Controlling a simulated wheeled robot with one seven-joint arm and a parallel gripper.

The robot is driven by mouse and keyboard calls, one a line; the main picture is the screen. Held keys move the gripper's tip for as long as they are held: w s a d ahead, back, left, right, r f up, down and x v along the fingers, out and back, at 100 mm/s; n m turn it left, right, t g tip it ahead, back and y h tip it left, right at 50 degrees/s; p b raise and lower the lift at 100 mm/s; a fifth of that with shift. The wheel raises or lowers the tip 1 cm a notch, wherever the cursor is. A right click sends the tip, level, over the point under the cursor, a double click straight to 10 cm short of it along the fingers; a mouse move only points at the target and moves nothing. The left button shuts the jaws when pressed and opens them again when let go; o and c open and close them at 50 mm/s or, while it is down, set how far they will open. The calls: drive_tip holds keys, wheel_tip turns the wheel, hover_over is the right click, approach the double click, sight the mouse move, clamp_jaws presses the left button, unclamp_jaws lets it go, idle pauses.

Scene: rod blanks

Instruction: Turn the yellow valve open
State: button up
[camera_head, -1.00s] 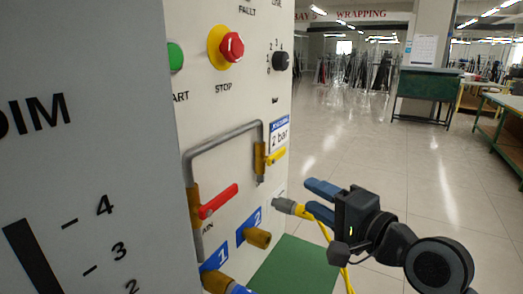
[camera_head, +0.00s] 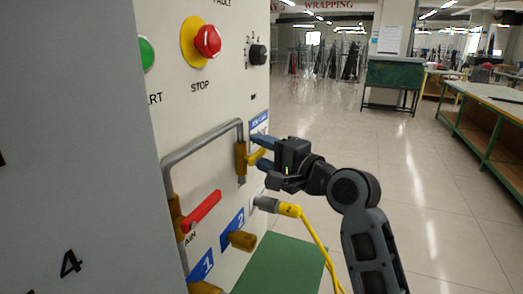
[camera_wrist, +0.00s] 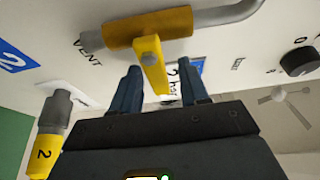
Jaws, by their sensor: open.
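The yellow valve handle (camera_head: 257,156) sits on a brass valve body (camera_head: 241,158) on the grey pipe of the panel. In the wrist view the yellow handle (camera_wrist: 151,64) lies between the two blue fingers of my gripper (camera_wrist: 160,85), with gaps on both sides. The brass body (camera_wrist: 148,30) is just beyond the fingertips. In the head view my gripper (camera_head: 264,152) is at the handle, coming from the right, and partly hides it. My gripper is open and holds nothing.
A red valve handle (camera_head: 202,211) is lower left on the same pipe. A yellow plug with its cable (camera_head: 289,210) is close below my gripper. Brass fittings (camera_head: 242,240) jut out lower down. A black knob (camera_head: 257,54) and red stop button (camera_head: 207,41) are above. Open floor lies right.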

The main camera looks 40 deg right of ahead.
clamp_jaws()
idle(0.5)
